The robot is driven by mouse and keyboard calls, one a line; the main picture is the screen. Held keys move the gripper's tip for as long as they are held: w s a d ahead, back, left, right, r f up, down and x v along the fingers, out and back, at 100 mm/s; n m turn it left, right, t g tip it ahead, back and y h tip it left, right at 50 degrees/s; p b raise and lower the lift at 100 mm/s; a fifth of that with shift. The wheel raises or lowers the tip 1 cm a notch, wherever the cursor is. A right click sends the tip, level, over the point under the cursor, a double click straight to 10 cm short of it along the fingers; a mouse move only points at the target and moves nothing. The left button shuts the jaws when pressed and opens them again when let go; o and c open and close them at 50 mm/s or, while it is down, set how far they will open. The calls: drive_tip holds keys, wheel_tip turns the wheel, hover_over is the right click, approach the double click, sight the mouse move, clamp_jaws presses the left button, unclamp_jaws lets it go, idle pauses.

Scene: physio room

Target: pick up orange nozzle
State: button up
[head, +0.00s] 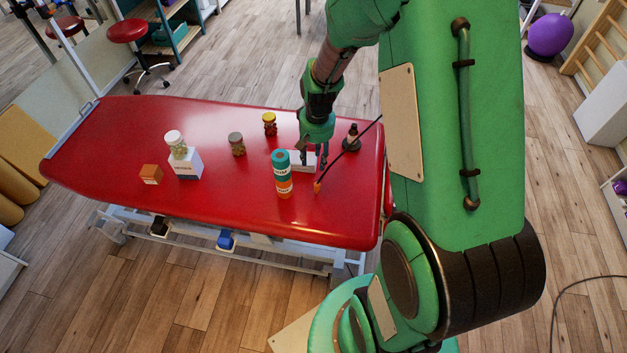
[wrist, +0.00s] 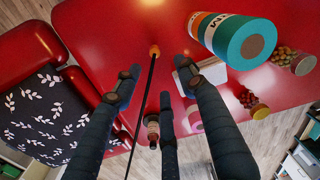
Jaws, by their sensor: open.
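The orange nozzle (head: 317,187) is a small orange tip on a thin black stem. It is near the front right of the red treatment table (head: 230,215), and the stem slants up and right. In the wrist view the orange nozzle (wrist: 154,51) lies just beyond my fingertips, with its black stem running back between the fingers. My gripper (head: 311,162) is above the table beside the nozzle. In the wrist view my gripper (wrist: 155,78) has its dark fingers spread, open and empty.
A teal can (head: 280,161) on an orange can stands close left of the nozzle. A white box (head: 300,160) and a dark dropper bottle (head: 352,140) are behind. Jars (head: 237,146) (head: 269,122), a white block (head: 186,165) and an orange box (head: 150,175) stand further left.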

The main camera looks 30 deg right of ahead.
sight(318, 183)
drive_tip(key=f, duration=0.1)
drive_tip(key=d+f, duration=0.1)
drive_tip(key=f, duration=0.1)
drive_tip(key=shift+s+d+f, duration=0.15)
drive_tip(key=shift+d+f, duration=0.15)
drive_tip(key=shift+f, duration=0.1)
drive_tip(key=shift+a+f+b, duration=0.15)
drive_tip(key=shift+f+b, duration=0.65)
drive_tip(key=shift+f, duration=3.5)
drive_tip(key=shift+a+f+b, duration=0.1)
drive_tip(key=shift+f+b, duration=0.8)
drive_tip(key=shift+f, duration=1.7)
clamp_jaws()
